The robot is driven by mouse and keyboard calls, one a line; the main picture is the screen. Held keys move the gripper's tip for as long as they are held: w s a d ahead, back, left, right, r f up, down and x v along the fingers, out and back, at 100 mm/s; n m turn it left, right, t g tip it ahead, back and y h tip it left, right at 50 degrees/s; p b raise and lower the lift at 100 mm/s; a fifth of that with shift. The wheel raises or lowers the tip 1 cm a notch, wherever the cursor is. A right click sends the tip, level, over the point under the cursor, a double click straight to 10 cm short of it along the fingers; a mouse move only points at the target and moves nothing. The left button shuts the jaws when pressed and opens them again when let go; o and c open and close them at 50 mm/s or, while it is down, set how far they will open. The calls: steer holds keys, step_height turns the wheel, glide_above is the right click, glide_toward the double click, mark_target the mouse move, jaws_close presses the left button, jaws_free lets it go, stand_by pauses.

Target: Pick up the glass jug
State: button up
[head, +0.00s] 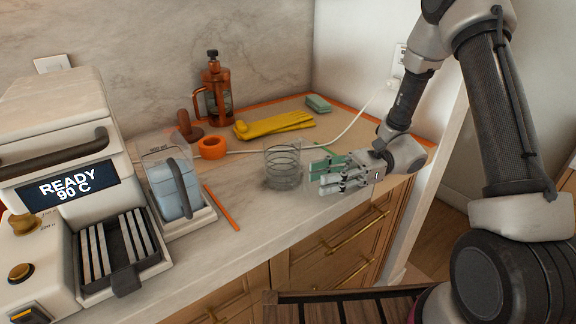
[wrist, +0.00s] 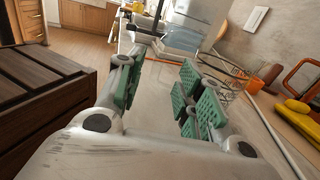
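The glass jug (head: 283,165) is clear, with ring-like bands, and stands upright on the pale marble counter (head: 245,225). My gripper (head: 324,174) is just right of it in the head view, low over the counter, its fingers pointing toward the jug. In the wrist view my gripper (wrist: 160,95) is open, its green-padded fingers apart with nothing solid between them. The jug's rings (wrist: 226,70) show faintly beyond the right-hand finger, which partly covers them. I cannot tell whether that finger touches the jug.
A coffee machine (head: 65,135) and a blue water tank (head: 174,190) stand left. A white cable (head: 350,128) crosses behind.

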mark_target(305, 192)
steer(key=x, duration=0.5)
steer(key=shift+s, duration=0.15)
jaws_close()
